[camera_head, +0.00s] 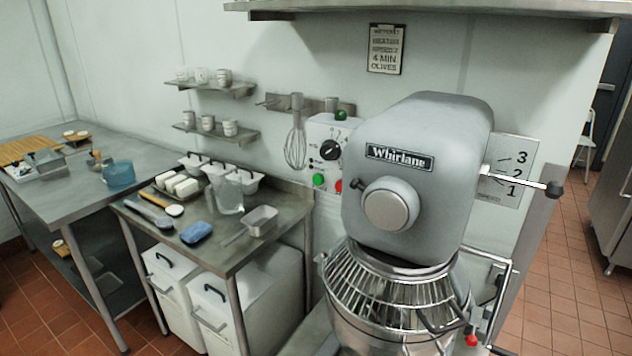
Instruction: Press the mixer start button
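The mixer (440,150) is a large grey machine labelled "Whirlane", standing right of centre. Its bowl and wire guard (390,300) are below the head. On its left side is a white control panel (325,130) with a black dial (330,149). Low on the panel sit a green button (319,180) and a red button (339,185), the red one partly hidden by the mixer head. Another green knob (341,115) shows on top of the panel. Neither of my grippers is in view.
White bins (245,310) stand beneath. A gear lever (520,180) sticks out right. Tiled floor (565,290) is open at right.

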